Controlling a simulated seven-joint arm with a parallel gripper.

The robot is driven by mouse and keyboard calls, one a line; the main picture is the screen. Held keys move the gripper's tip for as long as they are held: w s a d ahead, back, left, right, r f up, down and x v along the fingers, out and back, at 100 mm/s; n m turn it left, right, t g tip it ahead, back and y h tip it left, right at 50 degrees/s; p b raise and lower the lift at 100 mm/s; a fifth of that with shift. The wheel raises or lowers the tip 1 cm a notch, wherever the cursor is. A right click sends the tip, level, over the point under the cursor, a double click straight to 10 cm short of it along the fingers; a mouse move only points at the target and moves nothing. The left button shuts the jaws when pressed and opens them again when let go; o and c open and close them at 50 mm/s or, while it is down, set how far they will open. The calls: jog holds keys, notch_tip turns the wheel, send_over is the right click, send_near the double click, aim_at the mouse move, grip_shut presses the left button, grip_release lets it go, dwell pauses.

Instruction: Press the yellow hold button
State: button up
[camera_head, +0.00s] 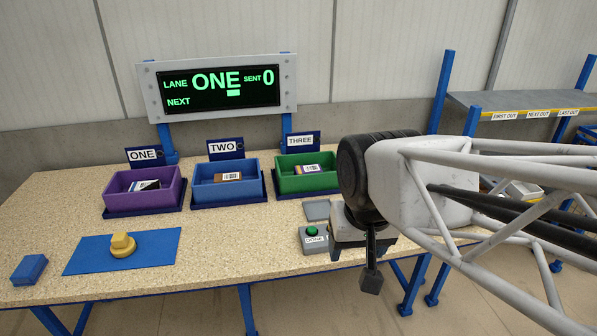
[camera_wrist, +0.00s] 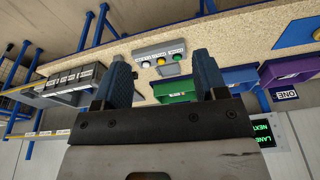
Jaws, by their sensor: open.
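The grey button box (camera_wrist: 163,48) shows in the wrist view between my finger tips, beyond them. It carries a row of labelled buttons: a green one (camera_wrist: 177,56), a yellow one (camera_wrist: 161,61) in the middle and a whitish one (camera_wrist: 146,65). In the head view only the left end of the box (camera_head: 305,246) with the green DONE button (camera_head: 312,231) shows clearly; my gripper hides the yellow button. My gripper (camera_wrist: 161,62) is open and empty, and in the head view (camera_head: 371,272) it hangs in front of the box, apparently apart from it.
Purple (camera_head: 115,202), blue (camera_head: 203,193) and green (camera_head: 284,184) bins stand along the table back, each holding an item. A yellow knobbed piece (camera_head: 122,245) rests on a blue mat (camera_head: 90,258). The display (camera_head: 219,88) reads lane ONE, sent 0. A rack (camera_head: 520,99) stands right.

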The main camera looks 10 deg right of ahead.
jog(key=shift+s+d+f+n, duration=0.15)
jog(key=shift+s+d+f, duration=0.05)
jog(key=shift+s, duration=0.25)
jog(key=shift+s+d+f+n, duration=0.15)
jog(key=shift+s+f+n, duration=0.05)
jog(key=shift+s, duration=0.3)
jog(key=shift+s+d+f+n, duration=0.15)
jog(key=shift+s+d+f, duration=0.05)
jog(key=shift+s, duration=0.25)
jog(key=shift+c, duration=0.5)
grip_shut()
